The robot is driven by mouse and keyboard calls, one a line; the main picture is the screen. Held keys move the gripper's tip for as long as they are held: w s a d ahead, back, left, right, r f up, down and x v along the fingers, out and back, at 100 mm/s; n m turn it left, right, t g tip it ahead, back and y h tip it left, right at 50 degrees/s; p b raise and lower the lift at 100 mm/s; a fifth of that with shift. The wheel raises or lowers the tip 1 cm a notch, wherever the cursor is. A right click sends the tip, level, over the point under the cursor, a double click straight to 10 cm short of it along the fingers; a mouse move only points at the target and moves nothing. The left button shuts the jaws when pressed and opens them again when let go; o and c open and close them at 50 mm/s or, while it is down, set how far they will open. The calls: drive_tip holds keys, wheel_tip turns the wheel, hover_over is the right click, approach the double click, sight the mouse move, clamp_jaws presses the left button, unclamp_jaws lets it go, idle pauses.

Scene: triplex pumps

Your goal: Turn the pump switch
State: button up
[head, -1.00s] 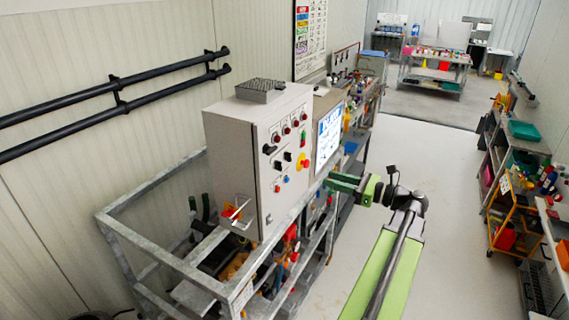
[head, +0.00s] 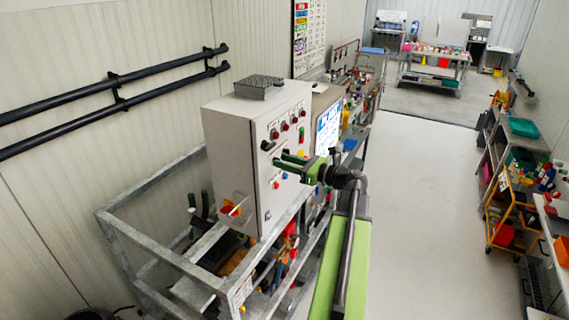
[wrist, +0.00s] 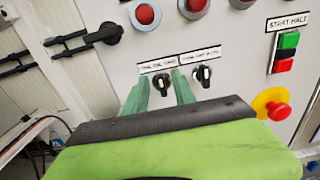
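The grey control box (head: 232,150) stands on a metal frame in the head view. In the wrist view, two black rotary switches with white pointers sit side by side on its face, a left switch (wrist: 162,80) and a right switch (wrist: 203,75). Each has a white label above, too blurred to read surely. My gripper (wrist: 160,90) is open, its two green fingers pointing at the panel. The left switch shows between the fingertips, and the right switch lies just right of the right finger. Contact cannot be told. In the head view my gripper (head: 279,161) covers the switches.
Red buttons (wrist: 145,14) sit above the switches. A green and red start/halt button pair (wrist: 286,52) and a red emergency stop on yellow (wrist: 274,108) are to the right. A black handle (wrist: 104,34) is at left. The aisle floor (head: 425,170) is clear.

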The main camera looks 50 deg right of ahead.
drive_tip(key=shift+c, duration=0.4)
clamp_jaws()
drive_tip(key=shift+w+a, duration=0.1)
drive_tip(key=shift+a, duration=0.3)
drive_tip(key=shift+d+n, duration=0.25)
drive_tip(key=shift+n, duration=0.05)
drive_tip(key=shift+a+f+n, duration=0.15)
drive_tip(key=shift+a+n, duration=0.05)
drive_tip(key=shift+n, duration=1.85)
drive_tip(key=shift+a+f+n, duration=0.1)
drive_tip(key=shift+a+n, duration=0.05)
drive_tip(key=shift+n, duration=1.9)
